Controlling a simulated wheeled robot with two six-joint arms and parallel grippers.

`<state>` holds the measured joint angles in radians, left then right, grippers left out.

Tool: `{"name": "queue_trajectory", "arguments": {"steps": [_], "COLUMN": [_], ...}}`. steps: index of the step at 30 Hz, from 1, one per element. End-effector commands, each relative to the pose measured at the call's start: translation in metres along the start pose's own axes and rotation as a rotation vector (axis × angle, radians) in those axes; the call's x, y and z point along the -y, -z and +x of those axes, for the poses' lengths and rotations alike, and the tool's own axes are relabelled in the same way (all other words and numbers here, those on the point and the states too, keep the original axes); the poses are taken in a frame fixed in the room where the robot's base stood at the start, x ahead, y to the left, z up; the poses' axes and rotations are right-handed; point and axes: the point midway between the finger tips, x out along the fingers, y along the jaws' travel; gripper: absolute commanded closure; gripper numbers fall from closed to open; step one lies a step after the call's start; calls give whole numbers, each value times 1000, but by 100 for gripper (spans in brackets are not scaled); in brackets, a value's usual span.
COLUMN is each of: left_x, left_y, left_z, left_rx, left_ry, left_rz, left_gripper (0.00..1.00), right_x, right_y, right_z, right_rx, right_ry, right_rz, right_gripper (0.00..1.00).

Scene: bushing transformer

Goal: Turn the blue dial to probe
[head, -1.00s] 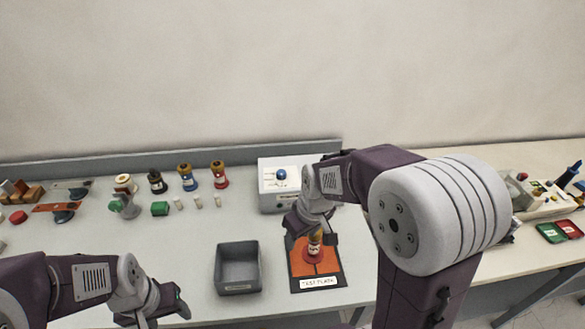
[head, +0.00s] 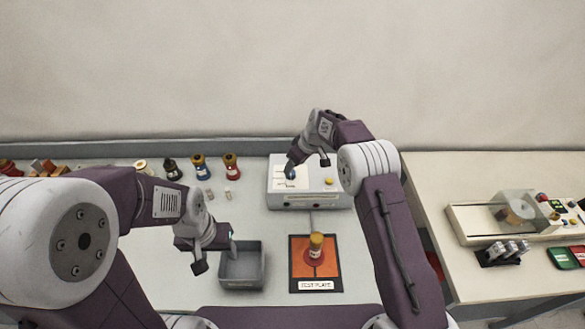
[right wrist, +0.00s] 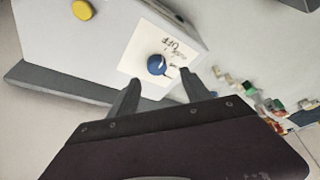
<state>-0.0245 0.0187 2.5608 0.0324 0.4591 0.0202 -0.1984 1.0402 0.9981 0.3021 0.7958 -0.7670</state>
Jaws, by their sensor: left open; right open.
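The blue dial (head: 290,172) is on the top of a white box (head: 325,188) at the back of the table. In the right wrist view the blue dial (right wrist: 156,65) sits on a white label, whose small writing I cannot read surely. My right gripper (head: 308,165) is over the box at the dial; in the right wrist view its open fingers (right wrist: 160,88) lie just short of the dial, one to each side, with nothing between them. My left gripper (head: 215,256) is open, beside and above the grey bin, and looks empty.
A red bushing with a brown top (head: 315,245) stands upright on the orange test plate (head: 301,270). The grey bin (head: 243,284) is left of it. Several bushings (head: 199,166) stand along the back left. A yellow button (head: 328,181) is on the box.

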Motion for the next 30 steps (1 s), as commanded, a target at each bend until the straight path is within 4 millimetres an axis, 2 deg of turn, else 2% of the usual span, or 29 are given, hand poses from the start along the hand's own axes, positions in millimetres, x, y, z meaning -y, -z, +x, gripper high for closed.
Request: {"name": "queue_trajectory", "arguments": {"steps": [1, 2, 6, 9, 20, 26, 30], "left_x": [0, 0, 0, -1, -1, -1, -1], "left_y": [2, 2, 3, 3, 3, 3, 3], "left_z": [-11, -14, -22, -24, -24, -24, -24], "left_rx": [-1, -1, -1, -1, -1, -1, -1], "left_ry": [0, 0, 0, 0, 0, 0, 0], "left_rz": [0, 0, 0, 0, 0, 0, 0], "left_gripper": [41, 41, 41, 41, 41, 41, 41], "right_x": [1, 1, 0, 0, 0, -1, -1], "right_y": [1, 0, 0, 1, 0, 0, 0], "right_z": [8, 15, 40, 52, 60, 60, 59], "right_rx": [4, 4, 1, 0, -1, -1, -2], "right_ry": [2, 2, 0, 0, -1, -2, -3], "right_rz": [0, 0, 1, 1, 1, 1, 2], "right_gripper": [43, 43, 43, 43, 43, 99, 100]}}
